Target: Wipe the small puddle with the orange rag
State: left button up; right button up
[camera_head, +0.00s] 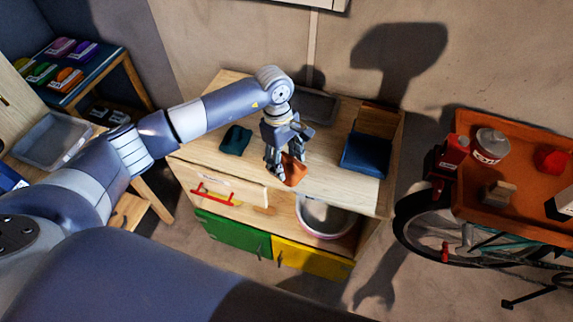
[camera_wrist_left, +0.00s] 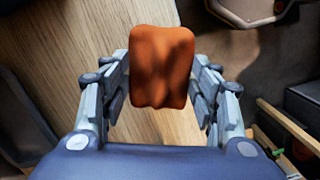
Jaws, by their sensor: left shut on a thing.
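The orange rag (camera_head: 294,170) is between the fingertips of my left gripper (camera_head: 284,160), which is shut on it over the wooden cabinet top (camera_head: 327,178). The rag also shows in the left wrist view (camera_wrist_left: 161,68), held between both fingers of the left gripper (camera_wrist_left: 160,85). It is at the front part of the top; I cannot tell whether it touches the wood. I cannot make out the puddle in either view. My right gripper is not in view.
A dark green cloth (camera_head: 236,140) lies left of my gripper. A blue box-like thing (camera_head: 366,155) stands right and a dark grey tray (camera_head: 316,106) behind. A bowl (camera_head: 326,217) sits in the opening below. A bicycle with a loaded orange carrier (camera_head: 520,180) stands right.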

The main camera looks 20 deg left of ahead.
pick_arm(q)
jog(key=shift+w+r+p, duration=0.15)
jog(key=shift+r+p, duration=0.15)
jog(key=shift+r, duration=0.35)
jog(key=shift+r+p, duration=0.3)
jog(key=shift+r, duration=0.5)
jog(key=shift+r+p, duration=0.45)
jog(key=shift+r, duration=0.75)
jog(key=shift+d, duration=0.1)
